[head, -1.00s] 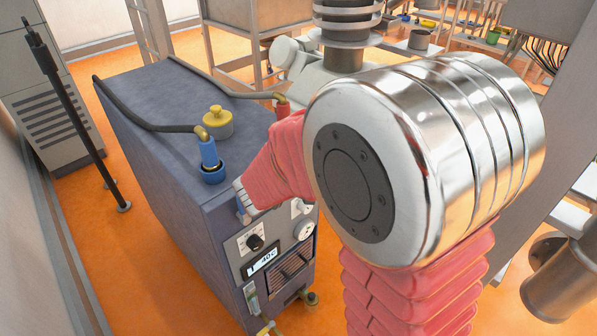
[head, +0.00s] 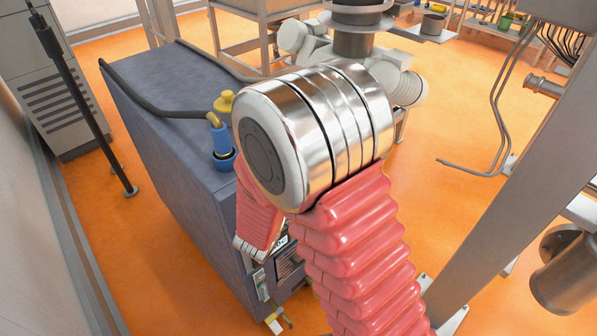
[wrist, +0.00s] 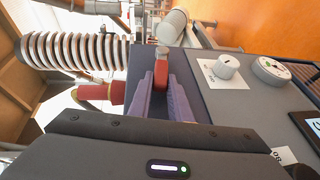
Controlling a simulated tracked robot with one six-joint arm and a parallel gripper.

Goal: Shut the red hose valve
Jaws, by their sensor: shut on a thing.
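The red hose valve shows in the wrist view as a red handle (wrist: 161,70) with a pale grey end. My gripper (wrist: 163,88) has its two purple fingers on either side of this handle and is shut on it. The fingers cover the handle's lower part, so its exact angle is hard to tell. A red hose fitting (wrist: 115,93) with a tan part lies just left of the fingers. In the head view my arm hides the red valve and the gripper's fingers.
The blue-grey cabinet (head: 150,90) carries a yellow cap (head: 224,101), a blue hose fitting (head: 221,140) and dark hoses. In the wrist view a white knob (wrist: 228,66) and a dial (wrist: 270,69) sit right of the fingers. A ribbed pipe (wrist: 75,50) is at upper left.

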